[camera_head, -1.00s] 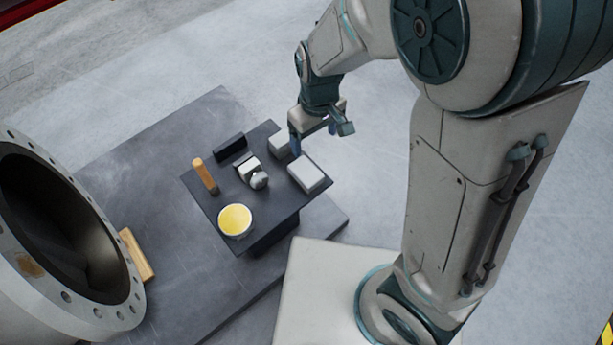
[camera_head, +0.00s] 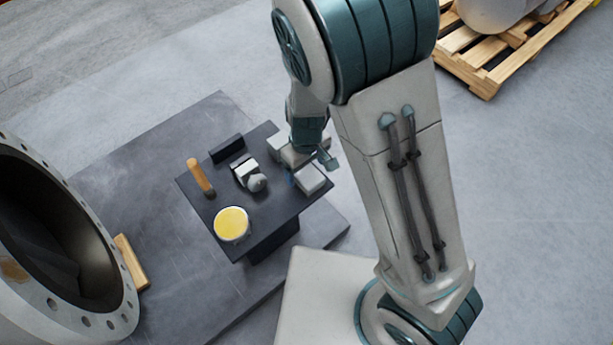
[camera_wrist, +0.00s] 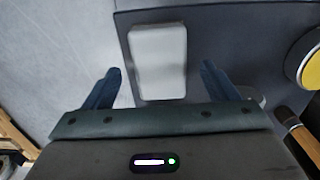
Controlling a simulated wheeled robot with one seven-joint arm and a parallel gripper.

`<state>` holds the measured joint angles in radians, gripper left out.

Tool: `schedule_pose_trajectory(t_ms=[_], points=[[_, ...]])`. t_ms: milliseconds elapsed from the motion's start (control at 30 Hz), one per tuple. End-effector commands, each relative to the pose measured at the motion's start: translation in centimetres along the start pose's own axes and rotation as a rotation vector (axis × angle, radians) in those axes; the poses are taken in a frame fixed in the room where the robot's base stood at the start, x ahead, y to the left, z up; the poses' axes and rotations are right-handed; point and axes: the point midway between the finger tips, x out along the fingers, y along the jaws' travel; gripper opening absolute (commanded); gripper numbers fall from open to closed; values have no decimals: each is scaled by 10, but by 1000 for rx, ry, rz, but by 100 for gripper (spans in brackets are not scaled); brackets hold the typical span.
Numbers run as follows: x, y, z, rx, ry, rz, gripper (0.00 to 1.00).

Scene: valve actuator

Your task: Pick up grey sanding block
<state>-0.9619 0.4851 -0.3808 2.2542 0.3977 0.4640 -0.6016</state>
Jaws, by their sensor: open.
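A light grey block (camera_head: 311,179), which looks like the sanding block, lies at the right edge of the small dark table. In the wrist view the same grey block (camera_wrist: 158,50) lies ahead of my gripper (camera_wrist: 162,70), between the lines of its two blue fingers. The fingers are spread wide with clear gaps on both sides, and they do not touch the block. In the head view my gripper (camera_head: 304,164) is low over the table's right side, just behind the block, and partly covers a second pale block (camera_head: 276,143).
On the dark table (camera_head: 262,222) stand a yellow-topped tin (camera_head: 231,224), a wooden-handled tool (camera_head: 198,174), a silver metal part (camera_head: 248,174) and a black block (camera_head: 227,149). A large flanged pipe (camera_head: 60,240) is at left. A wooden pallet (camera_head: 480,60) lies far right.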

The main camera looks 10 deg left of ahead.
Motion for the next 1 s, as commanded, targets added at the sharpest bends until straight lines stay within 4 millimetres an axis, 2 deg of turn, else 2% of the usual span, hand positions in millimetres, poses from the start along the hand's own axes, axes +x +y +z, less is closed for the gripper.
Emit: schedule_pose_trajectory(t_ms=[33,200,467,667,1000], points=[[12,0,0,-1,-4,1,80],[29,0,-1,0,-2,1,80],[30,0,-1,-1,-1,1,80],[30,0,-1,-1,0,1,28],[27,0,-1,0,1,1,28]])
